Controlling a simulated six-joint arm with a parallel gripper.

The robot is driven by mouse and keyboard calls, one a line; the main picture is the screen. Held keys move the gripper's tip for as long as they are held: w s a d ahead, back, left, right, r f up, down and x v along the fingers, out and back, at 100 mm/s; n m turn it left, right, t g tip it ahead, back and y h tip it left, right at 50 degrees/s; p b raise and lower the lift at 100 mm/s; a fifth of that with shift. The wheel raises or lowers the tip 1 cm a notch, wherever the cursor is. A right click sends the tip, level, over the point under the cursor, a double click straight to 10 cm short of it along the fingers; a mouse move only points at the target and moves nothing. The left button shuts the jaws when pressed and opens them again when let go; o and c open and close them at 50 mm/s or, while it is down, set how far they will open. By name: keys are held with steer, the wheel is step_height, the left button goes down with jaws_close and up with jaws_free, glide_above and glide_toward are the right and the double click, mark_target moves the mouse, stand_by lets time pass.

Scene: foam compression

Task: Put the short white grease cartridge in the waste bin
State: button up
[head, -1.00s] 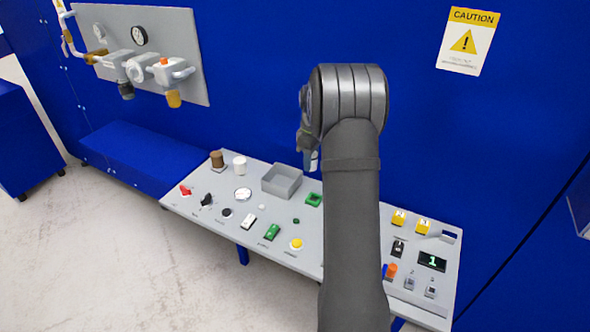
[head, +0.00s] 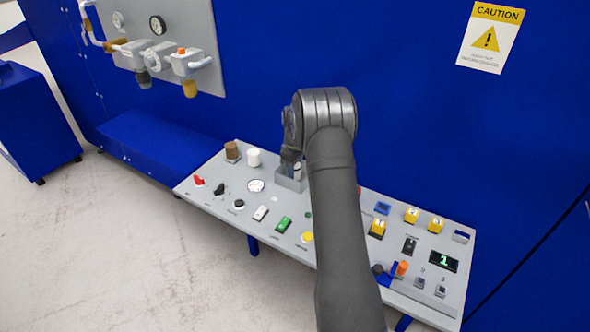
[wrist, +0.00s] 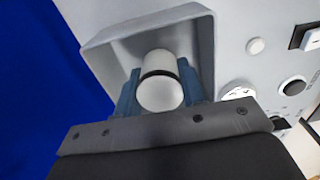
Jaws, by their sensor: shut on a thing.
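My gripper (head: 294,168) is shut on a white cylindrical cartridge (wrist: 160,95) with a dark band. In the wrist view the blue fingers of my gripper (wrist: 160,82) stand on either side of it. The grey open-topped waste bin (head: 287,184) is under my gripper in the head view. In the wrist view the bin's rim (wrist: 145,26) frames the cartridge and fingers; how deep they are cannot be told. Another white cylinder (head: 254,157) stands upright on the panel, left of the bin. My arm hides part of the bin in the head view.
A brown cylinder (head: 231,150) stands left of the white one. The grey panel (head: 330,248) carries a red switch (head: 198,181), a green button (head: 284,224), yellow buttons (head: 411,214) and a display (head: 443,261). A blue wall rises close behind the bin.

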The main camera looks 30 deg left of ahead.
steer(key=o, duration=1.2)
steer(key=shift+f, duration=0.1)
steer(key=shift+c, duration=0.2)
step_height(320, 180, up, 12)
steer(key=shift+r, duration=0.15)
steer(key=shift+f, duration=4.3)
steer(key=shift+f, duration=0.1)
